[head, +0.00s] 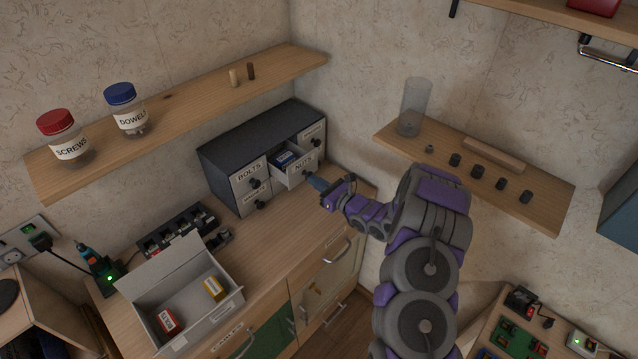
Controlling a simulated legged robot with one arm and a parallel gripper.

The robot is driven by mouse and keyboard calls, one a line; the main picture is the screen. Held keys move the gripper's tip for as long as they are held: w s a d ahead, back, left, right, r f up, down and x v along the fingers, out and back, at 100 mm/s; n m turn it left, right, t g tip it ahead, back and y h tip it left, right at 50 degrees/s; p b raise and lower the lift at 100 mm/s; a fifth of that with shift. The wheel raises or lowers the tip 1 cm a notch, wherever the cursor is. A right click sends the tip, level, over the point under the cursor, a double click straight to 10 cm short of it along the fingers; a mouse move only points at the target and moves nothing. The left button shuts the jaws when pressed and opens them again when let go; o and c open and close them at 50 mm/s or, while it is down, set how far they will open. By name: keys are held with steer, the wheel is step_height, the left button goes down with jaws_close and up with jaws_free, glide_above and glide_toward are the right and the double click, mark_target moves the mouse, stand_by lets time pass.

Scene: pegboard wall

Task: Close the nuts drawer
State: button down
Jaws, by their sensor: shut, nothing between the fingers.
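The nuts drawer (298,176) is in the top row of the dark drawer cabinet (222,157), between the bolts drawer (249,177) and another drawer at the right. It is pulled partly out, and a blue box (284,157) shows inside it. Its label reads NUTS, and a dark knob is on its front. I cannot tell whether the tip touches the drawer. My arm comes in from the lower right.
An open grey box (205,316) with a red and a yellow packet stands on the counter at front left. A black charger rack (178,232) is behind it. A shelf with jars (190,105) is above left. A wooden shelf with small dark pieces (548,210) is at right.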

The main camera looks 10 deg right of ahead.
mark_target(302, 170)
steer(key=b+x, duration=0.1)
steer(key=x, duration=0.2)
steer(key=b+x, duration=0.1)
steer(key=x, duration=0.2)
steer(key=b+x, duration=0.1)
steer(key=x, duration=0.2)
steer(key=shift+d+f, duration=0.1)
steer(key=shift+f, duration=0.15)
steer(key=shift+w+a+r, duration=0.1)
steer(key=shift+w+a, duration=0.1)
steer(key=shift+w, duration=0.15)
steer(key=shift+d+r, duration=0.1)
steer(key=shift+r, duration=0.25)
